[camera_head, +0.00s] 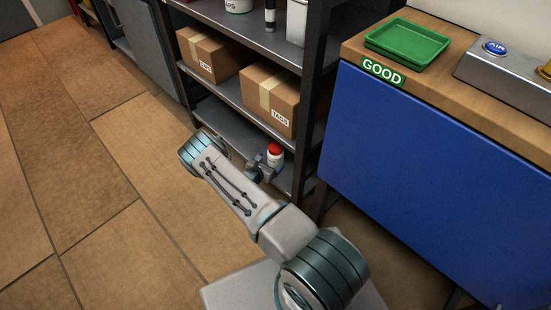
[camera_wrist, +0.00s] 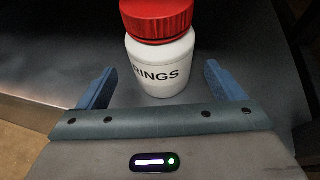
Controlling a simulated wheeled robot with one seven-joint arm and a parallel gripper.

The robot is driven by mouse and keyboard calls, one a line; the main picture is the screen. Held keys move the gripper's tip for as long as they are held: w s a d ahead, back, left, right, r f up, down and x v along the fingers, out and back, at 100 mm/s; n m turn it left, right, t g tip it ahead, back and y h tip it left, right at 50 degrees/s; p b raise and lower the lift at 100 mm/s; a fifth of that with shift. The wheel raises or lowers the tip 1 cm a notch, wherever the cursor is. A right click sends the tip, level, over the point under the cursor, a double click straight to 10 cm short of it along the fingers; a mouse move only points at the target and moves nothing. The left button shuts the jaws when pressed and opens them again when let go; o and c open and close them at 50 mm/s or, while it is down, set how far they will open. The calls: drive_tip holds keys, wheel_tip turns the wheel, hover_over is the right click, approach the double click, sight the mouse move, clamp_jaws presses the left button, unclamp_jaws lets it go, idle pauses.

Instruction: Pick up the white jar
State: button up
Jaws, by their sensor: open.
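The white jar (camera_wrist: 160,66) has a red ribbed lid and dark lettering that reads "RINGS". It stands upright on a grey metal shelf (camera_wrist: 60,60). In the head view the jar (camera_head: 274,158) shows its red lid on the lowest visible shelf, partly hidden by my arm. My gripper (camera_wrist: 158,88) is open, with one blue finger on each side of the jar's lower front. I see a gap between each finger and the jar. In the head view my gripper (camera_head: 262,168) is mostly hidden behind my arm, right by the jar.
Two cardboard boxes, one marked TAGS (camera_head: 270,98) and another (camera_head: 208,52), sit on the shelf above the jar. A dark rack post (camera_head: 311,100) stands right of it. A blue-fronted bench (camera_head: 430,150) with a green tray (camera_head: 407,44) is at right. Floor at left is clear.

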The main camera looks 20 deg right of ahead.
sight(276, 158)
drive_tip(key=shift+b+x, duration=1.4)
drive_tip(key=shift+x, duration=1.35)
drive_tip(key=shift+s, duration=0.15)
drive_tip(key=c, duration=1.1)
drive_tip(key=shift+c, duration=0.2)
